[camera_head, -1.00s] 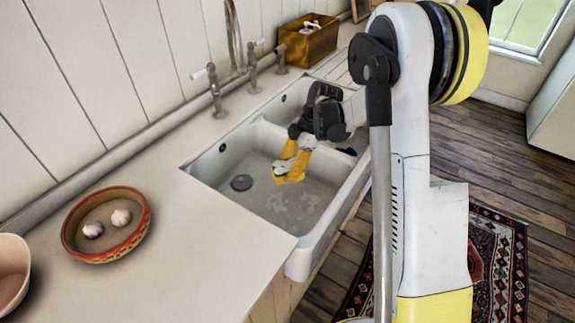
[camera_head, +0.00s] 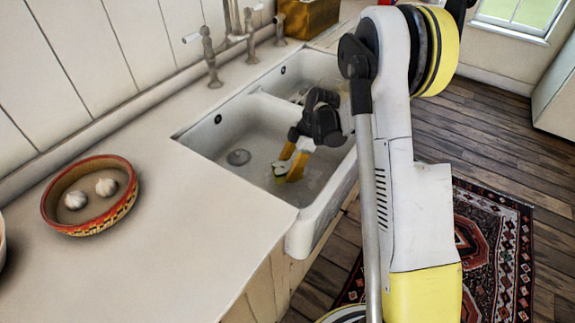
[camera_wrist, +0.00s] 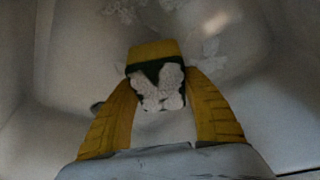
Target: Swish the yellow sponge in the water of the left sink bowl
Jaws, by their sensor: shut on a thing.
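My gripper (camera_head: 289,168) has yellow fingers and reaches down into the left sink bowl (camera_head: 215,150). In the wrist view, my gripper (camera_wrist: 160,100) is shut on the yellow sponge (camera_wrist: 155,50), between the two fingertips. The sponge also shows small in the head view (camera_head: 280,170), low in the bowl and right of the drain. Pale shimmering patches near it look like water. I cannot tell how deep the sponge sits in it.
A second sink bowl (camera_head: 290,78) lies behind, past a divider. Taps (camera_head: 208,60) stand along the back wall side. A red-rimmed bowl (camera_head: 115,205) with two garlic bulbs stands on the pale counter (camera_head: 170,240). A wooden box (camera_head: 308,18) is at the far end.

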